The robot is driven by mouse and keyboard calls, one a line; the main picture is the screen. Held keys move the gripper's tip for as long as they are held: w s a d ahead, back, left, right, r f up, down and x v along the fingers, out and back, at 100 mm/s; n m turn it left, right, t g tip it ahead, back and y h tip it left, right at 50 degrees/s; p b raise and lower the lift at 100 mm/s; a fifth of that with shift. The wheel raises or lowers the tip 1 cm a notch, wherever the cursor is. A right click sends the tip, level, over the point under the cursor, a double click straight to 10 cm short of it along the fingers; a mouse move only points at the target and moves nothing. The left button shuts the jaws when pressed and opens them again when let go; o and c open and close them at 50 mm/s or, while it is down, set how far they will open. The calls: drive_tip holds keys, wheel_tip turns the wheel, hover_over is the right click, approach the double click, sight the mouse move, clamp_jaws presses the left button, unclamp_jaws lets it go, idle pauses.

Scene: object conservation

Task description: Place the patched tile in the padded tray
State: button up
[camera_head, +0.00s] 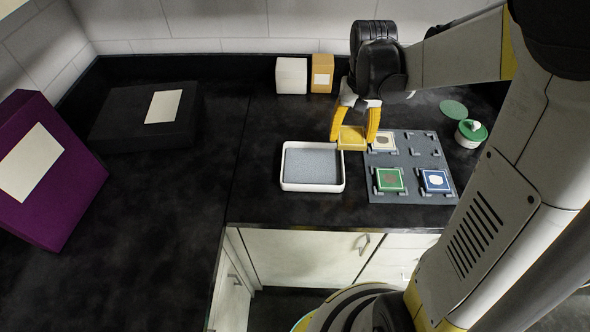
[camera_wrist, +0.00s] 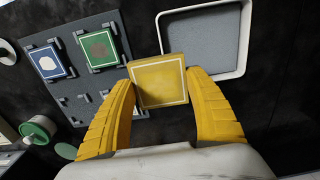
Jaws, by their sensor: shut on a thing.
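My gripper (camera_head: 353,133) is shut on a yellow square tile (camera_head: 350,140) with a thin pale border line. In the wrist view, the tile (camera_wrist: 162,78) sits between both yellow fingers of my gripper (camera_wrist: 163,88); I cannot clearly tell a patch on its face. It is held above the counter, between the tray and the rack. The padded tray (camera_head: 312,188), white-rimmed with a grey pad, lies left of my gripper and is empty. In the wrist view, the tray (camera_wrist: 246,40) is at the upper right, just beyond the tile.
A green-lidded pot (camera_head: 470,133) stands right. White and orange boxes (camera_head: 291,75) stand behind. The left counter has dark and purple boxes (camera_head: 45,170).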

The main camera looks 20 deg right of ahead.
drive_tip(key=b, duration=0.3)
hover_over(312, 167)
wheel_tip(312, 167, down, 6)
drive_tip(key=shift+d+r, duration=0.1)
drive_tip(key=shift+f+b, duration=0.95)
drive_tip(key=shift+f, duration=1.05)
drive_tip(key=shift+f, duration=0.15)
drive_tip(key=o, duration=1.3)
drive_tip(key=shift+c, duration=0.2)
